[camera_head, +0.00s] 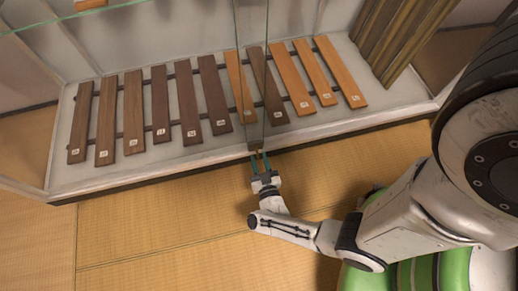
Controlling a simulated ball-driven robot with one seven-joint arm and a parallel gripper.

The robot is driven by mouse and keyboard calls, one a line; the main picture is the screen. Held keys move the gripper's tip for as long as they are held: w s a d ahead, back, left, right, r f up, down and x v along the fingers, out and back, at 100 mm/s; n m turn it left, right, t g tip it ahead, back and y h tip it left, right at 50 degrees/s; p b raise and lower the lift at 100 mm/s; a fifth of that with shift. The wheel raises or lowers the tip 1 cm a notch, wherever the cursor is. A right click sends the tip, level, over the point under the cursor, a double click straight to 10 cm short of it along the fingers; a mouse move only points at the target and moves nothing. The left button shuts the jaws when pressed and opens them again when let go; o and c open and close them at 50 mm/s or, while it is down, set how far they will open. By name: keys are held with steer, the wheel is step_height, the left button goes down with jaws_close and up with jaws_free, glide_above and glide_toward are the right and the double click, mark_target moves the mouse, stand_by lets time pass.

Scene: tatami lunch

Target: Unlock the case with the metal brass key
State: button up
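The glass display case (185,160) spans the upper part of the view, with a pale floor and front ledge. Narrow dark edges of its glass panels meet the front ledge near the middle, at a small dark fitting (255,147). My gripper (260,156) points up at this fitting from the front, its teal fingertips close to the ledge. A tiny brass-coloured spot, possibly the key (259,151), shows at the fingertips. I cannot tell whether it is gripped or sits in a lock. A narrow gap shows between the fingers.
Several brown and orange wooden slats (187,105) with small white labels lie in a row inside the case. Tatami flooring (150,225) in front is clear on the left. Dark striped boards (400,35) stand at the upper right.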

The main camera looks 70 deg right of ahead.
steer(key=v, duration=0.9)
steer(key=shift+s+a, duration=0.3)
steer(key=w+a+r+n+t+y, duration=0.1)
steer(key=w+a+r+n+y, duration=0.25)
steer(key=w+a+y, duration=0.35)
steer(key=w+a+r+n+t+y, duration=0.1)
steer(key=w+a+r+n+y, duration=0.3)
steer(key=w+y, duration=0.55)
steer(key=s+d+r+n+g+h, duration=0.1)
steer(key=s+d+r+g, duration=0.45)
steer(key=s, duration=0.35)
steer(key=s+d+r+n+g+h, duration=0.1)
steer(key=s+d+r+g+h, duration=0.1)
steer(key=s+d+r+g, duration=0.45)
step_height(320, 180, up, 35)
steer(key=s+a+p, duration=0.1)
steer(key=a+p, duration=0.1)
steer(key=p, duration=3.5)
steer(key=shift+s, duration=0.2)
steer(key=shift+y, duration=0.25)
steer(key=shift+c, duration=0.3)
